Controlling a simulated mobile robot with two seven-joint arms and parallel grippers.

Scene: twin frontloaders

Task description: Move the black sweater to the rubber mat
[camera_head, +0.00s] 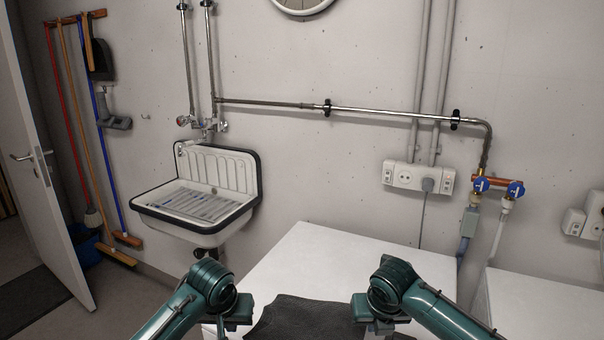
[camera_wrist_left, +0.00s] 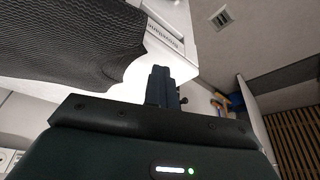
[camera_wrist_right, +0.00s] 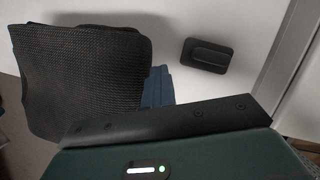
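The black sweater (camera_head: 300,318) lies spread at the front of the white machine top, cut off by the lower picture edge. My left gripper (camera_head: 235,312) is at its left side and my right gripper (camera_head: 368,312) at its right side. In the left wrist view the sweater (camera_wrist_left: 70,40) lies left of the fingers (camera_wrist_left: 161,85), with a white gap between. In the right wrist view the sweater (camera_wrist_right: 85,75) reaches up to the fingers (camera_wrist_right: 156,87). Both finger pairs look close together; whether they pinch cloth is unclear. A dark floor mat (camera_head: 42,302), possibly the rubber mat, lies by the door.
The white machine top (camera_head: 318,250) is clear behind the sweater. A small black object (camera_wrist_right: 207,55) lies on it right of the sweater. A sink (camera_head: 205,195) hangs on the wall; brooms and an open door (camera_head: 35,160) stand left. Another white machine (camera_head: 540,305) is at right.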

